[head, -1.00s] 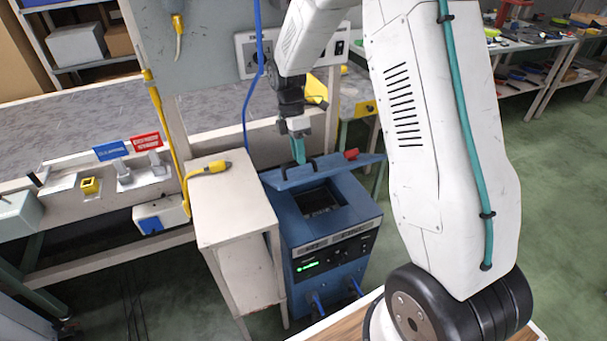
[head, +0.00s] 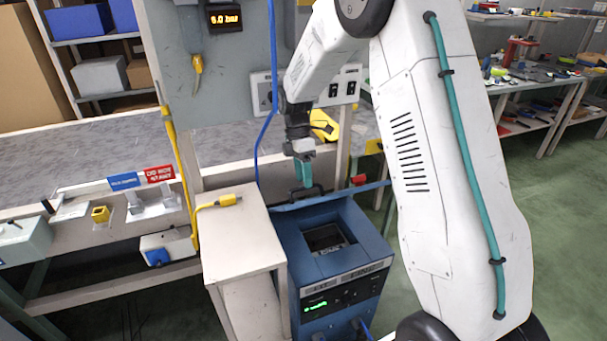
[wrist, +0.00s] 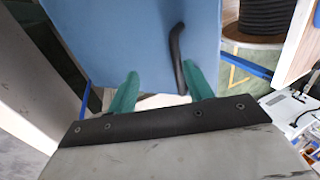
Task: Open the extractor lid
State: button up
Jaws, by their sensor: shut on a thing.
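The blue extractor (head: 362,232) stands on the floor with its top opening (head: 326,240) uncovered. Its blue lid (head: 345,196) is raised along the back edge and shows as a thin strip. My gripper (head: 303,183) is at the lid, its teal fingers pointing down by the black handle (head: 314,189). In the wrist view the blue lid panel (wrist: 130,40) fills the top, and the black handle (wrist: 177,55) reaches down to the right finger.
A pale cabinet (head: 235,225) stands close against the extractor's left side, with a yellow plug on top. The conveyor (head: 90,150) runs behind. A red part (head: 358,180) sits right of the lid. Green floor (head: 570,230) is open at right.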

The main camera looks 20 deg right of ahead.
jog(key=shift+w, duration=0.15)
jog(key=s+r, duration=0.2)
jog(key=s, duration=0.6)
jog(key=s+a+r, duration=0.1)
jog(key=s+r, duration=0.2)
jog(key=s, duration=0.5)
jog(key=shift+s+a, duration=0.15)
jog(key=shift+a, duration=0.1)
